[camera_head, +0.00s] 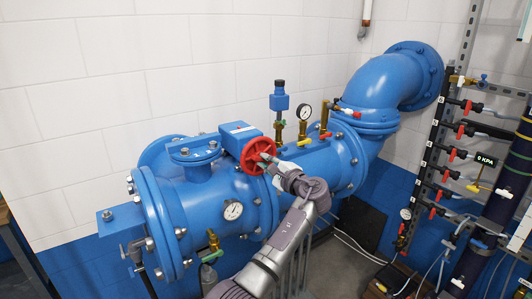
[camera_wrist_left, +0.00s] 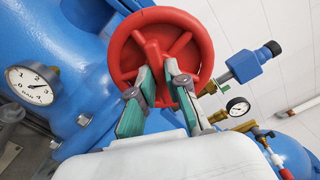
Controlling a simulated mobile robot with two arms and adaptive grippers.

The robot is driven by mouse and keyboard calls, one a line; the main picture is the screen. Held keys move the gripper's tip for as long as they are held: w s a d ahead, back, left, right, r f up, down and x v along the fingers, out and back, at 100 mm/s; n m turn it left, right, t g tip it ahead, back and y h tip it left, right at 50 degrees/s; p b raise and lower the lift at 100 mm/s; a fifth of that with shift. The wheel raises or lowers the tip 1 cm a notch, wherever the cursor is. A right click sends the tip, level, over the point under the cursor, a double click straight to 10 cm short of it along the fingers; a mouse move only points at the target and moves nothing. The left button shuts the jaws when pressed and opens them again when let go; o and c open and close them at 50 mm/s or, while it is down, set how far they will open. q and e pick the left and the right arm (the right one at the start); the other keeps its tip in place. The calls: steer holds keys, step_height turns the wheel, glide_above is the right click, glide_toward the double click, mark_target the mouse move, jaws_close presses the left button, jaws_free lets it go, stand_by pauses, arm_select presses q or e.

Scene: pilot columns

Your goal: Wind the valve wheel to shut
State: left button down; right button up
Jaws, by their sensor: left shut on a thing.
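The red valve wheel (camera_head: 252,150) is mounted at the front of a blue box on the big blue pipe. In the left wrist view the wheel (camera_wrist_left: 203,36) fills the upper middle, with its round rim and spokes showing. My left gripper (camera_head: 269,160) is at the wheel's right side in the head view. In the left wrist view its two green-padded fingers (camera_wrist_left: 157,72) reach over the lower part of the wheel, shut on it with a red spoke between them. The exact contact at the fingertips is partly hidden. My right gripper is not in view.
A round dial gauge (camera_head: 233,210) sits on the pipe below the wheel. Another gauge (camera_head: 304,112) and a blue-capped fitting (camera_head: 279,100) stand behind it. A rack of small red-handled valves (camera_head: 460,130) is at the right. White wall tiles (camera_head: 220,40) are behind the pipe.

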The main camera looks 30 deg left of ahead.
arm_select(q)
steer(key=shift+w+m+p, duration=0.15)
steer(key=shift+m+p, duration=2.45)
steer(key=shift+m, duration=5.25)
steer(key=shift+w+m+p, duration=0.15)
steer(key=shift+m+p, duration=2.45)
steer(key=shift+m, duration=5.25)
steer(key=shift+f, duration=0.1)
steer(key=c, duration=1.2)
jaws_free()
steer(key=shift+o, duration=0.2)
steer(key=shift+d, duration=0.15)
